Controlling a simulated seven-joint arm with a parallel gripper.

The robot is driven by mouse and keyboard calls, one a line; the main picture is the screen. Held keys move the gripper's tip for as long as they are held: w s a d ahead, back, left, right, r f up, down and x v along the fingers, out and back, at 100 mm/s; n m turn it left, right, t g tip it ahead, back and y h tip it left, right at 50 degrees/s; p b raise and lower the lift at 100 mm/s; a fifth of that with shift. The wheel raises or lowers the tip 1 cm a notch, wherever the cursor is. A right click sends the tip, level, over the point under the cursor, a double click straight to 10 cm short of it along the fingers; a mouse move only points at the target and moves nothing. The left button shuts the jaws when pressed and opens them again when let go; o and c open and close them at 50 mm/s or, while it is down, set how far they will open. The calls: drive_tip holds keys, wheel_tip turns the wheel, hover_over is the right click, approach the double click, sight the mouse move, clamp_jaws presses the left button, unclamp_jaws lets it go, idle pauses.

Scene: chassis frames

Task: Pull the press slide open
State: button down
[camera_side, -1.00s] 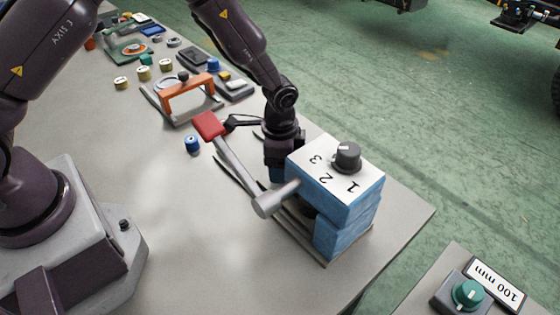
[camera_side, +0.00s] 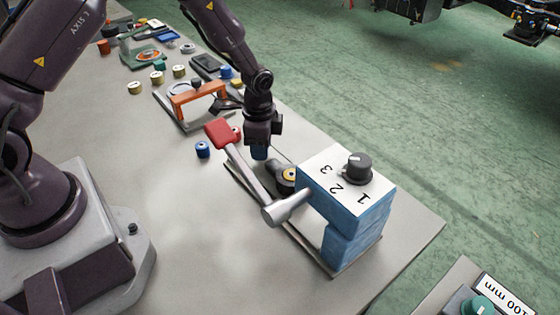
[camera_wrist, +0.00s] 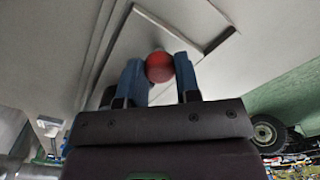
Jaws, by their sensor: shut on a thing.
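The press is a blue block (camera_side: 355,238) with a white top marked 1, 2, 3 and a dark dial (camera_side: 358,168). A lever (camera_side: 250,175) with a red grip (camera_side: 222,134) runs along its side. A dark slide piece with a yellow ring (camera_side: 288,177) stands out of the press on its base rails (camera_side: 238,180). My gripper (camera_side: 260,152) is low beyond the slide, away from the block. In the wrist view its blue fingers (camera_wrist: 160,72) are shut on a red ball knob (camera_wrist: 159,67). The knob is hidden in the side view.
An orange-handled frame (camera_side: 198,98) stands behind my gripper. Several small parts lie at the far end of the bench. The bench left of the press is clear.

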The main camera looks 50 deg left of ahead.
drive_tip(key=shift+a, duration=1.25)
drive_tip(key=c, duration=0.8)
unclamp_jaws()
drive_tip(key=shift+r, duration=0.15)
wheel_tip(320, 180, up, 13)
drive_tip(key=shift+f, duration=0.1)
